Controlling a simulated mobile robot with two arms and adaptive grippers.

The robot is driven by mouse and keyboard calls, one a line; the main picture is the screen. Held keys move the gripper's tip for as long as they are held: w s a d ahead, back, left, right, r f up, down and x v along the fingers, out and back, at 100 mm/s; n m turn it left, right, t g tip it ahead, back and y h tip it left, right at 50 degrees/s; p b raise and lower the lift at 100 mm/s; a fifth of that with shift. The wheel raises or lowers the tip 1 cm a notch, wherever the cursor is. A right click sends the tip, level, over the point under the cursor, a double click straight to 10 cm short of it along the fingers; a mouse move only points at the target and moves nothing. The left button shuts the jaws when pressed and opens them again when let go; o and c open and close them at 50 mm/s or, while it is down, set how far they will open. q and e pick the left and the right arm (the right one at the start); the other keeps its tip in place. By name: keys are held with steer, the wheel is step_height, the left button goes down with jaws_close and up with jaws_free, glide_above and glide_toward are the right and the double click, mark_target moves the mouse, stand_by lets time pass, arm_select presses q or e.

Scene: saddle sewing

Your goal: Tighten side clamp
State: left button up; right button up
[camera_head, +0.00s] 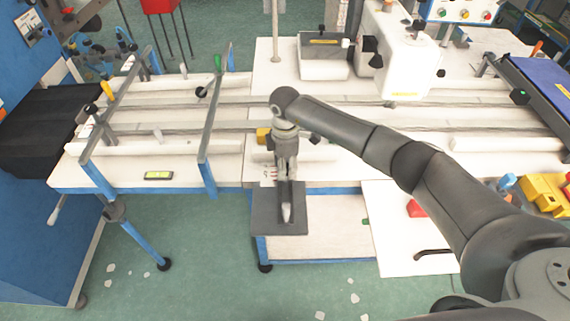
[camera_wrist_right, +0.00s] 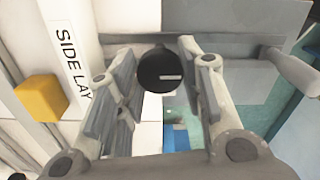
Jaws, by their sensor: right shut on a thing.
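A round black knob (camera_wrist_right: 160,72) with a pale slot mark, which looks like the side clamp's knob, sits between the fingers of my right gripper (camera_wrist_right: 158,80) in the right wrist view. The gripper is shut on it. In the head view my right gripper (camera_head: 286,172) points down at the front edge of the white table, and it hides the knob. A label reading "SIDE LAY" (camera_wrist_right: 72,65) is left of the fingers in the wrist view. My left gripper is not in view.
A yellow block (camera_wrist_right: 41,98) stands left of the gripper. A dark grey plate (camera_head: 265,222) with a pale rod (camera_head: 286,213) lies just in front. The white table (camera_head: 225,170) carries long rails and a grey bin (camera_head: 324,68). Green floor (camera_head: 190,240) is open at front left.

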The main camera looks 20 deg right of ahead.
steer(key=shift+w+r, duration=0.15)
steer(key=o, duration=0.9)
steer(key=shift+o, duration=0.8)
step_height(320, 180, up, 12)
